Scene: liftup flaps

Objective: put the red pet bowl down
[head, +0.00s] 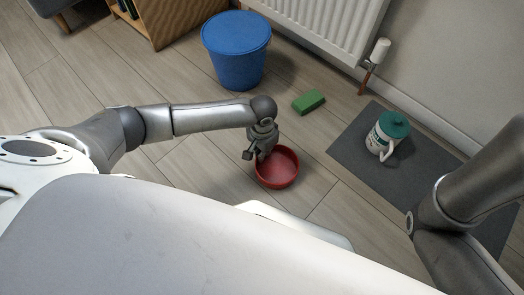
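The red pet bowl (281,169) is a round, shallow, empty-looking bowl just right of the middle of the head view. My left gripper (259,155) is at the bowl's upper left rim, with its fingers pointing down there. I cannot tell whether the fingers grip the rim or only stand beside it. I also cannot tell whether the bowl touches the floor or hangs slightly above it. My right gripper is outside the picture; only part of my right arm shows at the right edge.
A blue lidded bin (236,55) and a green block (308,102) stand beyond the bowl. A white bottle with a teal lid (387,135) stands on a dark grey mat (352,150) to the right. A radiator (330,25) lines the wall. Floor around the bowl is clear.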

